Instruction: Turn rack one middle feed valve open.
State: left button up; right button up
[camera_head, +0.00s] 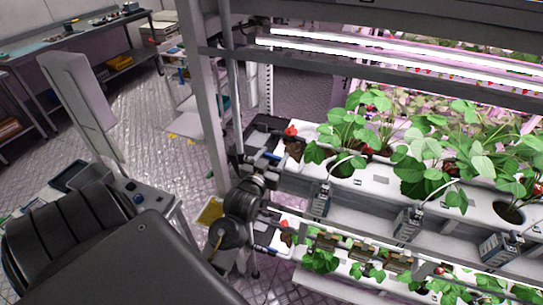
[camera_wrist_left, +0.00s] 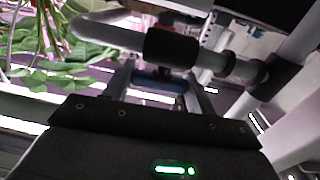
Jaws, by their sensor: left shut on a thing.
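A small blue valve handle (camera_wrist_left: 158,84) sits on a black valve body (camera_wrist_left: 172,46) in a grey pipe. The left wrist view shows it between the two fingers of my left gripper (camera_wrist_left: 157,88), which is shut on it. In the head view the blue handle (camera_head: 271,156) shows at the left end of the planted rack's upper trough. My left gripper (camera_head: 262,163) reaches it from below, largely hidden behind its dark wrist. No label is readable, and the handle's exact angle is hard to tell. My right gripper is not in view.
A grey rack post (camera_head: 207,110) stands just left of the valve. White troughs (camera_head: 365,195) with strawberry plants extend right, and a lower trough (camera_head: 345,284) lies beneath. A workbench (camera_head: 75,38) stands at back left.

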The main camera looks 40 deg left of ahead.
pick_arm(q)
jog(key=shift+r+n+y, duration=0.1)
jog(key=shift+n+y, duration=0.3)
jog(key=shift+y, duration=0.2)
jog(key=o, duration=1)
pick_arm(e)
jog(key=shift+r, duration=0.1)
